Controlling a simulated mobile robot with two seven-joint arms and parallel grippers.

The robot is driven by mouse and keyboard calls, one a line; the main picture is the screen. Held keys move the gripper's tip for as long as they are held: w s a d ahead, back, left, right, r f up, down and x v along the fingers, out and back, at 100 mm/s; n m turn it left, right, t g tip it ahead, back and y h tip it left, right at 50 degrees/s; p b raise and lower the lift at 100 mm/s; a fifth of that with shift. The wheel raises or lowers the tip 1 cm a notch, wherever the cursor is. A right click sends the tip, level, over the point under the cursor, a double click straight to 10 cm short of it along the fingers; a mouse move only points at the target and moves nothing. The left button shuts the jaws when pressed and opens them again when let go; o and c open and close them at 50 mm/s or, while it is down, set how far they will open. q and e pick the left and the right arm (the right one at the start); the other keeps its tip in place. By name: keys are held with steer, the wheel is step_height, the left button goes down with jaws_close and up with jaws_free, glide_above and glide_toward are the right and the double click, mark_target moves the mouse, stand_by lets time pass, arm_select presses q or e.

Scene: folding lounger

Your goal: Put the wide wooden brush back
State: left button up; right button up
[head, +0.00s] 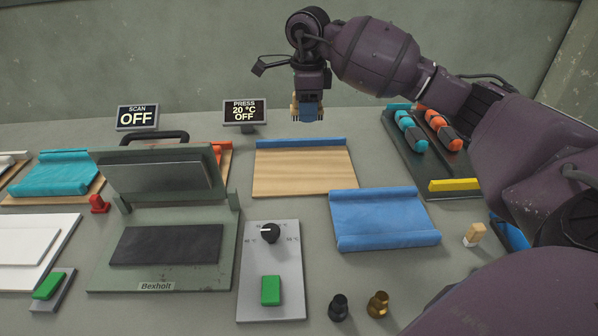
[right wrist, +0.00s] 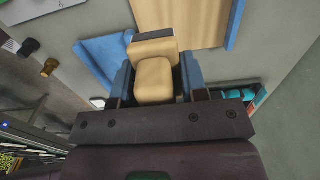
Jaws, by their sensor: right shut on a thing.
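My right gripper (head: 308,110) hangs pointing down above the back of the table, beyond the wooden board. It is shut on the wide wooden brush (right wrist: 154,80), whose pale handle and wider block show between the blue fingers in the right wrist view. In the head view only slivers of the brush (head: 294,107) show beside the fingers, and it is clear of the table. A smaller, pale wooden piece (head: 475,234) stands at the right of the table, beside the blue cloth. My left gripper is not in view.
A wooden board (head: 304,178) with a blue roll and a blue cloth (head: 382,222) lie mid-table. A dark tray (head: 458,168) holds teal and orange tools and a yellow bar. A green press (head: 165,276), a control panel (head: 270,312) and two knobs stand in front.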

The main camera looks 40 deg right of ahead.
glide_above(305, 178)
step_height(305, 178, down, 11)
steer(key=shift+r+b, duration=0.1)
steer(key=shift+b, duration=0.35)
steer(key=shift+f, duration=0.6)
step_height(305, 178, down, 5)
steer(key=shift+b, duration=0.4)
steer(key=shift+f, duration=0.4)
steer(key=shift+r, duration=0.1)
